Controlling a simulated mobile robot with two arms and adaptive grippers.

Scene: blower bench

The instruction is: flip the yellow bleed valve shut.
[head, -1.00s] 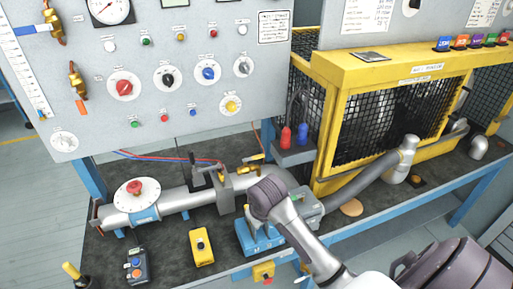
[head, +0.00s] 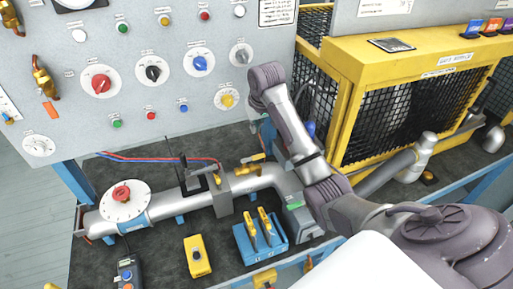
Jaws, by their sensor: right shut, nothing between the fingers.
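A small yellow lever (head: 252,158), which looks like the bleed valve, sits on top of the grey pipe (head: 170,203) just right of a grey bracket. Its handle looks roughly in line with the pipe, but it is too small to be sure of its position. My right arm reaches in from the lower right, and its far end is raised in front of the panel's lower right edge, above and apart from the lever. My right gripper is mostly hidden by the arm's end, with nothing seen held. My left gripper is out of view.
A control panel (head: 140,110) with knobs stands behind the pipe. A yellow mesh guard (head: 370,75) is to the right. On the bench are a blue block (head: 250,245) with two yellow upright pieces, a yellow box (head: 197,255) and a red-knobbed flange (head: 122,198).

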